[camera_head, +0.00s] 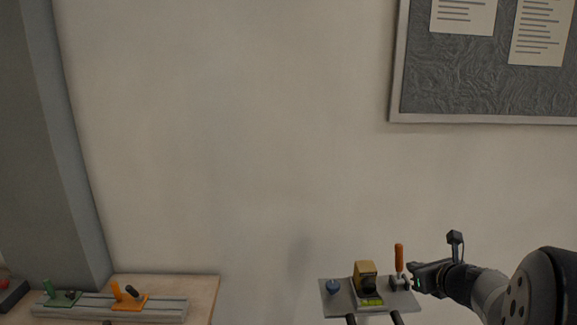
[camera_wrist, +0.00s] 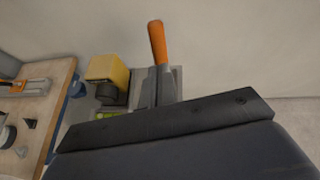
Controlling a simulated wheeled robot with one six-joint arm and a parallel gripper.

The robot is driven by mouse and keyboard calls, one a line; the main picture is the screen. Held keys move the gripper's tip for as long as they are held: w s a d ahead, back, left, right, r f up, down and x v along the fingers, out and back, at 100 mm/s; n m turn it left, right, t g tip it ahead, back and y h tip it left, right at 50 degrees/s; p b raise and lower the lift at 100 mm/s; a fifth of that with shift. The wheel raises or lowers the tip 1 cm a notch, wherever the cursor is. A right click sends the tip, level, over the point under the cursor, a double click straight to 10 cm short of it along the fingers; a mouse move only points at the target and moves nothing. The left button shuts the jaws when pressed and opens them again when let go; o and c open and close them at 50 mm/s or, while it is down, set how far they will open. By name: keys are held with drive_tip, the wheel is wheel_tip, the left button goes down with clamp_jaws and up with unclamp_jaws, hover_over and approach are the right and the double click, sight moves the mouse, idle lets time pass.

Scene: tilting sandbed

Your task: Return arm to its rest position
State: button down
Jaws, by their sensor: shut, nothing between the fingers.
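My arm reaches in from the lower right of the head view. My gripper (camera_head: 414,276) is shut and empty, beside an upright orange handle (camera_head: 399,257) at the right end of a small grey plate (camera_head: 340,304). I cannot tell whether it touches the handle's base. The wrist view shows the same orange handle (camera_wrist: 157,42) just beyond the dark body of my gripper, which hides the lower part of the scene. My fingertips are not clear in the wrist view.
On the plate stand a yellow-tan block (camera_head: 364,268) and a blue knob (camera_head: 332,286). A wooden table (camera_head: 205,290) at lower left carries a grey rail (camera_head: 170,308) with green (camera_head: 60,299) and orange (camera_head: 130,301) fixtures. The wall behind holds a grey board (camera_head: 450,80).

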drive_tip(key=shift+s+a+f+b, duration=0.1)
drive_tip(key=shift+s+f+b, duration=0.1)
drive_tip(key=shift+f, duration=0.25)
drive_tip(key=shift+s+f+b, duration=0.1)
drive_tip(key=shift+f+b, duration=0.1)
drive_tip(key=shift+f, duration=0.25)
drive_tip(key=shift+f+b, duration=0.2)
drive_tip(key=shift+b, duration=0.2)
drive_tip(key=shift+s+f+b, duration=0.1)
drive_tip(key=shift+s+b, duration=0.6)
drive_tip(key=shift+b, duration=0.15)
drive_tip(key=shift+f+t+b, duration=0.35)
drive_tip(key=shift+t+b, duration=0.05)
drive_tip(key=shift+b, duration=0.5)
drive_tip(key=shift+s+f+t+b, duration=0.1)
drive_tip(key=shift+s+t+b, duration=0.2)
drive_tip(key=shift+b, duration=0.5)
drive_tip(key=f+v, duration=0.2)
drive_tip(key=v, duration=0.9)
drive_tip(key=shift+s+d, duration=0.3)
drive_tip(key=shift+s, duration=0.25)
drive_tip(key=shift+a+f+b, duration=0.1)
drive_tip(key=shift+f+b, duration=0.05)
drive_tip(key=shift+b, duration=0.15)
